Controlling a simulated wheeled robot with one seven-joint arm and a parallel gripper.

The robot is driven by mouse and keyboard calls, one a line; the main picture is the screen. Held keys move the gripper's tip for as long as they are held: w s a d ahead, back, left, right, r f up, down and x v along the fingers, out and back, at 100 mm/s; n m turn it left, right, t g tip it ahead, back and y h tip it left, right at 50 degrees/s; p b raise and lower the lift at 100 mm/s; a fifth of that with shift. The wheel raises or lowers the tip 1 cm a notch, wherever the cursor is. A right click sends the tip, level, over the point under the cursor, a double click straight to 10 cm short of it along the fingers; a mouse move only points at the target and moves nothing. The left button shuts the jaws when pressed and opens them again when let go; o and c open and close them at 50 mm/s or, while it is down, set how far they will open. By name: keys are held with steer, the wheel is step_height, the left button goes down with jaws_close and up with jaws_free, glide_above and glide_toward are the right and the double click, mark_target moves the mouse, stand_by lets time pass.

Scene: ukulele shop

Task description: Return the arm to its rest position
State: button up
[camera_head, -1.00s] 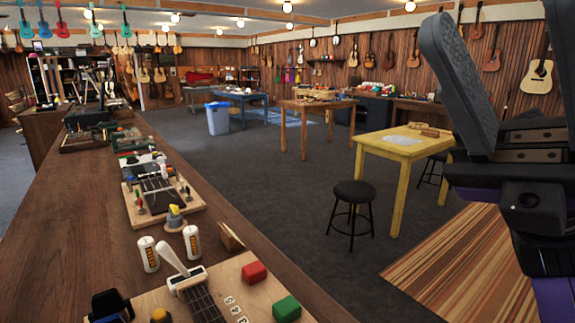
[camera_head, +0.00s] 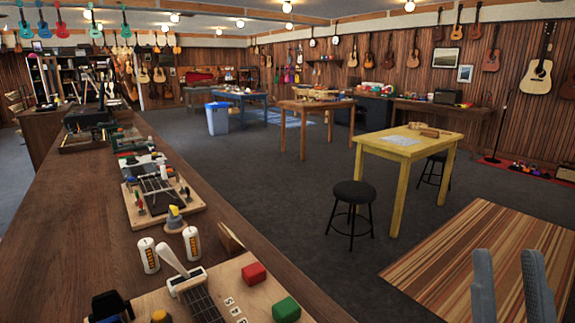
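My gripper (camera_head: 509,262) shows at the bottom right corner of the head view. Only its two grey fingers are in view, pointing up, with a clear gap between them. It is open and nothing is between the fingers. It appears in front of the striped rug (camera_head: 455,255). The rest of my arm is out of view below the picture edge.
A long wooden counter (camera_head: 95,215) with ukulele parts, two white canisters and red and green blocks runs along the left. A yellow table (camera_head: 408,148) and a black stool (camera_head: 353,192) stand mid-right. Carpet (camera_head: 290,215) lies clear between counter and stool.

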steer(key=s+f+m+g, duration=0.2)
steer(key=s+f+g, duration=0.2)
steer(key=f, duration=0.6)
steer(key=s+f+m+g, duration=0.1)
steer(key=s+f+g, duration=0.3)
steer(key=f, duration=0.5)
steer(key=s+a+f+n+g+y, duration=0.1)
steer(key=s+f+g, duration=0.2)
steer(key=s+f, duration=0.2)
steer(key=s+a+f+n+g+y, duration=0.1)
steer(key=s+f+g+y, duration=0.1)
steer(key=s+f, duration=0.4)
steer(key=s, duration=0.5)
steer(key=shift+a+f+g, duration=0.15)
steer(key=shift+a+g, duration=0.1)
steer(key=shift+g, duration=0.15)
steer(key=shift+a, duration=0.15)
stand_by(0.7)
